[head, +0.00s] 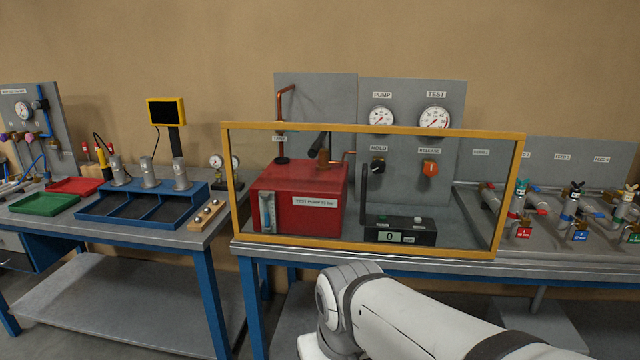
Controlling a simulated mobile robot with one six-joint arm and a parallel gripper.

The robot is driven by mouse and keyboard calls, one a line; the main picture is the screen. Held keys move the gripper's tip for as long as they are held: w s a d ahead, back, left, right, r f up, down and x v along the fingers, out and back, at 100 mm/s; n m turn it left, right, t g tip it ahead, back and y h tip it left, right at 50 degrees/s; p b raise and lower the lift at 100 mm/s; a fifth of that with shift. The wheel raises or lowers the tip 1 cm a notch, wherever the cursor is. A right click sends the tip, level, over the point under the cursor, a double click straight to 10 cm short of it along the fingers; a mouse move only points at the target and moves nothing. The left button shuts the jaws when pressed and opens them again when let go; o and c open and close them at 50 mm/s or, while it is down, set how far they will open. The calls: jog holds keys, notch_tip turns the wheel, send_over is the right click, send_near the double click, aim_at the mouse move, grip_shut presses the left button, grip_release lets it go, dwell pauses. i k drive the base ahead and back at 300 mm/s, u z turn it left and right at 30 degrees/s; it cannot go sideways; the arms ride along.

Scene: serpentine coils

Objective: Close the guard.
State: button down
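The guard (370,129) is a clear panel in a yellow frame. In the head view it stands across the front of the test bench, and its lower rail shows near the bench's front edge. The red test pump (300,200), a black readout box (425,236) showing 0 and an upright black bar (363,190) show within the frame. I cannot tell whether the bar is fixed to the guard, nor whether the guard is fully seated. My white arm is below the guard at the bottom; my gripper is out of view.
Behind the guard a grey panel carries two gauges (435,117), a black knob (378,166) and an orange knob (430,168). A blue tray (145,208) and a green tray (45,203) are on the left bench. Valves (568,205) line the right bench.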

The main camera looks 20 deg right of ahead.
aim_at(520, 137)
jog(key=z, duration=0.35)
jog(key=i, duration=0.85)
jog(key=z, duration=0.35)
jog(key=k, duration=0.9)
jog(key=z, duration=0.15)
jog(key=i, duration=0.9)
jog(key=u, duration=0.05)
